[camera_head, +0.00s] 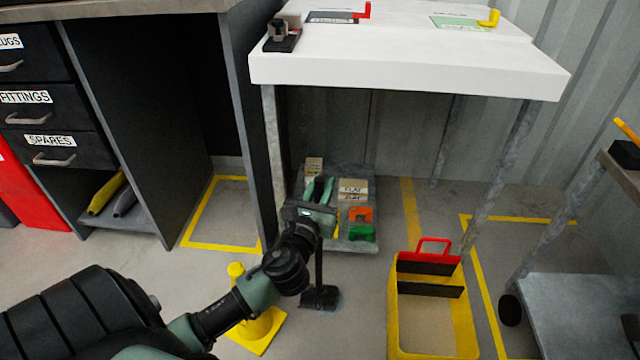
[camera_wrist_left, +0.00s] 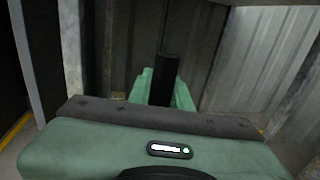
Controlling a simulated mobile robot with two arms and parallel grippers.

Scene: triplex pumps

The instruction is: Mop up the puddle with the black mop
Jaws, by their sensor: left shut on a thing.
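My left gripper (camera_head: 318,188) reaches in from the lower left, low in front of the white table. It is shut on the upright handle of the black mop, whose dark head (camera_head: 319,297) rests at floor level below it. In the left wrist view the black handle (camera_wrist_left: 168,75) stands between the green fingers of the gripper (camera_wrist_left: 163,88). A small pale bluish patch, perhaps the puddle (camera_head: 338,301), shows at the right edge of the mop head. The rest of it is hidden or too faint to tell. My right gripper is out of view.
A low grey pallet (camera_head: 358,246) with boxes and orange and green blocks stands behind the gripper. The white table (camera_head: 410,75) overhangs behind.

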